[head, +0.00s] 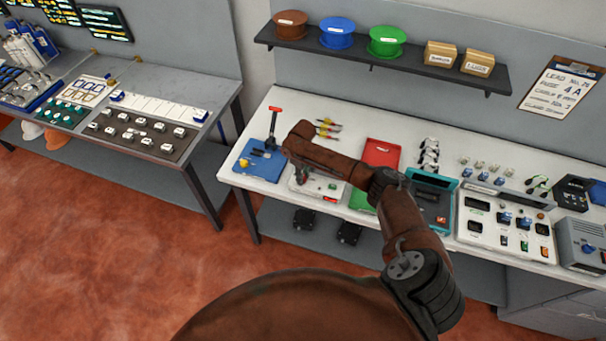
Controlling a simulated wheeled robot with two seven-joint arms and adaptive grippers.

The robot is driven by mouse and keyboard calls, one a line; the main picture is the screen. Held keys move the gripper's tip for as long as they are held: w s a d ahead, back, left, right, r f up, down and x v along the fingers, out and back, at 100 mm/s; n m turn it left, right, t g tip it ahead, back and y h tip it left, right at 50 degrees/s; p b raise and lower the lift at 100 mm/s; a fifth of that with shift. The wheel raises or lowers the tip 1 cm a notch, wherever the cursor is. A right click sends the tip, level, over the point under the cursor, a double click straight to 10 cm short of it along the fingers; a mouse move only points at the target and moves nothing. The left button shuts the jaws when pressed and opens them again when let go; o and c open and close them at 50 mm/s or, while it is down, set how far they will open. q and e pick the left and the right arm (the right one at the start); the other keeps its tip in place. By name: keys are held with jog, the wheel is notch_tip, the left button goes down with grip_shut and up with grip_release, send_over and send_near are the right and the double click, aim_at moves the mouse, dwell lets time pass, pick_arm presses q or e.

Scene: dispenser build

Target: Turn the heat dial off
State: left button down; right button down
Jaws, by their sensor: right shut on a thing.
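The right gripper is shut on what appears to be the heat dial, which the fingers and wrist hide. I cannot read the dial's setting. My left gripper is not in view.
A red tray (381,153), a teal tray (445,183) and a white test panel (505,228) sit to the right. A shelf (385,58) with spools hangs above. Yellow-handled tools (327,128) lie behind.

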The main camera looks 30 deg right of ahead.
jog(key=n, duration=0.2)
jog(key=shift+n+p, duration=0.4)
jog(key=n, duration=0.2)
jog(key=shift+n, duration=0.4)
jog(key=n, duration=0.3)
jog(key=shift+n, duration=1.7)
jog(key=c, duration=1.6)
grip_release()
